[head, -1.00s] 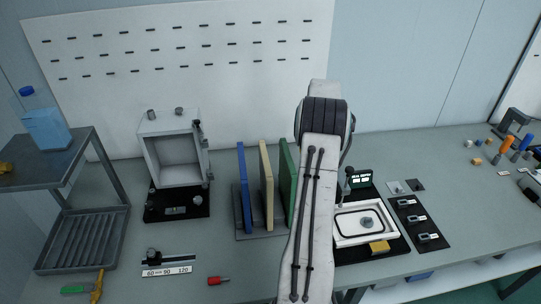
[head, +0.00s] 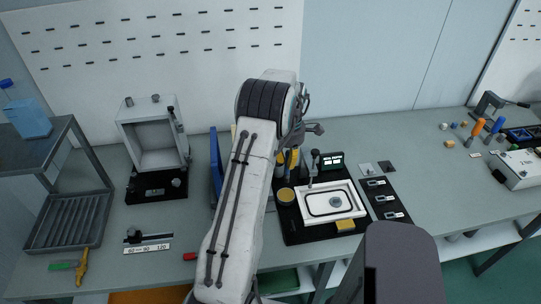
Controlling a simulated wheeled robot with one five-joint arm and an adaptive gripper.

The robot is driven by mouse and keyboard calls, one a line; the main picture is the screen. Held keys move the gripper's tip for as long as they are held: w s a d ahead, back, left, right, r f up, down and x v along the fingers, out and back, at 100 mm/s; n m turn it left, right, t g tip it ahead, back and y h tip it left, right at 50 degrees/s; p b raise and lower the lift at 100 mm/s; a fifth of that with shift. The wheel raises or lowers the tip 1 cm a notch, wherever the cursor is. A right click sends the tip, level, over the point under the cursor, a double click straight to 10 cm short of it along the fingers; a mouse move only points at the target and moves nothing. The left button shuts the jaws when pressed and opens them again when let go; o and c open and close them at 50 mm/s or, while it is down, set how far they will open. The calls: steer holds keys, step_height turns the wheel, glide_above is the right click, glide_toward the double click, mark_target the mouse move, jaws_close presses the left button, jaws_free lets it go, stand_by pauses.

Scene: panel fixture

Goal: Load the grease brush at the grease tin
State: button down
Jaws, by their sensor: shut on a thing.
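The grease tin (head: 285,195), a small round yellow-topped tin, stands at the left of the black mat, beside the white tray. My arm rises in front of the scene and bends over at the top. My gripper (head: 290,158) is mostly hidden behind the arm. Only a dark and yellow part shows past the arm's right edge, just above and behind the tin. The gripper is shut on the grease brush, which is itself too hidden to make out. I cannot tell whether the bristles touch the tin.
The white tray (head: 361,209) holds a dark ring-shaped outline, with a yellow block (head: 346,225) at its front. A dark upright post (head: 314,165) stands behind the tray. The blue panel (head: 215,168) is left of my arm. A grey open box (head: 157,143) stands further left.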

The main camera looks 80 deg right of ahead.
mark_target(287, 174)
steer(key=shift+f, duration=0.15)
steer(key=shift+f+b, duration=1.6)
steer(key=shift+f, duration=1.3)
steer(key=shift+a+f+b, duration=0.1)
steer(key=shift+f+b, duration=0.4)
steer(key=shift+f, duration=0.05)
stand_by(0.6)
steer(key=shift+r, duration=0.15)
steer(key=shift+r+p, duration=2.25)
steer(key=shift+r, duration=1.15)
steer(key=shift+s, duration=0.1)
